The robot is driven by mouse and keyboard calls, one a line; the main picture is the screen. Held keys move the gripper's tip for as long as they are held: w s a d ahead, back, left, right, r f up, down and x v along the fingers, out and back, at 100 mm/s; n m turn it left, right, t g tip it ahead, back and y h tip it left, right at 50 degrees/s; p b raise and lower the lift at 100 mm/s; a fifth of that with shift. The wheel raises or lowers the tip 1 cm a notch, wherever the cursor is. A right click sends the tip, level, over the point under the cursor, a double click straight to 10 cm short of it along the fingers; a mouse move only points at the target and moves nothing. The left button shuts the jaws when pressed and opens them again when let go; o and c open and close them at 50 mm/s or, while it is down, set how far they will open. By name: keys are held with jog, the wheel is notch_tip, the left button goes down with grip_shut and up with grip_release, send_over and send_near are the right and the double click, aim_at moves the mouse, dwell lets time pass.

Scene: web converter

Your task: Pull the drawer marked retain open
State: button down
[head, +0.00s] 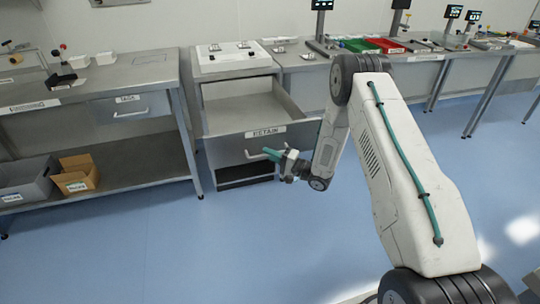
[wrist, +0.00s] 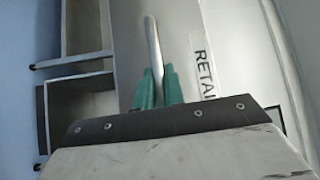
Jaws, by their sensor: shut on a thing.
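The drawer marked RETAIN (head: 226,149) is in the cabinet left of the middle in the head view. It stands pulled out, with its empty-looking inside showing from above. Its front and RETAIN label (wrist: 203,70) also show in the wrist view. The bar handle (wrist: 153,45) runs between the green fingers of my gripper (wrist: 158,88), which is shut on it. In the head view my gripper (head: 271,154) is at the drawer front, below the label, and the arm partly hides the right side.
Left of the cabinet is a bench with a closed drawer marked TAGS (head: 128,108). A grey bin (head: 25,184) and a cardboard box (head: 78,174) sit on its lower shelf. Benches with trays and screens run along the back right. The blue floor (head: 200,250) in front is clear.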

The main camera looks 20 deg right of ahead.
jog(key=c, duration=1.5)
grip_release()
jog(key=shift+d, duration=0.25)
jog(key=shift+a, duration=0.1)
jog(key=v, duration=0.8)
jog(key=shift+w, duration=0.1)
